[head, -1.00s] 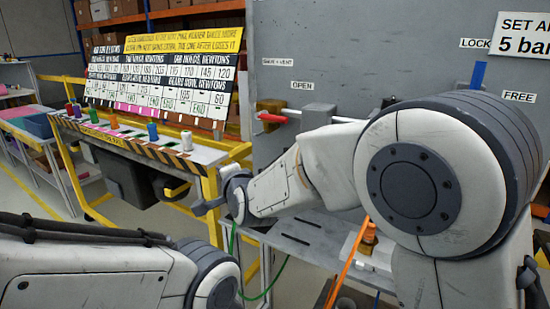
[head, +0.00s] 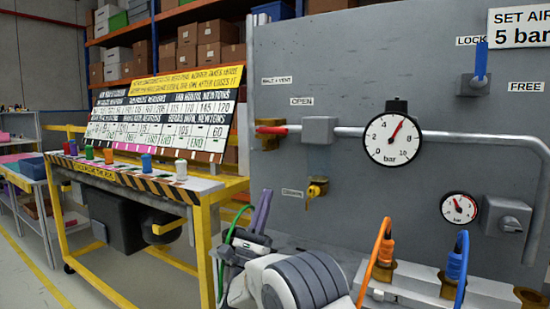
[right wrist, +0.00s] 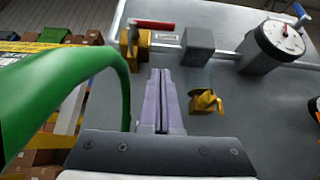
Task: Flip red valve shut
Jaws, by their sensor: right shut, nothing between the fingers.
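In the right wrist view the red handle (right wrist: 153,25) sits at the top, over the brass valve body (right wrist: 134,46). My right gripper (head: 263,208) points up, below the valve and apart from it. Its purple fingers (right wrist: 161,95) are together and hold nothing. My left gripper is out of view.
A grey box (head: 319,130) sits on the pipe right of the valve. A small yellow valve (head: 317,190) is lower on the panel. A large gauge (head: 393,139) and an orange hose (head: 377,258) stand further right. A green hose (right wrist: 75,75) curves beside my right gripper.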

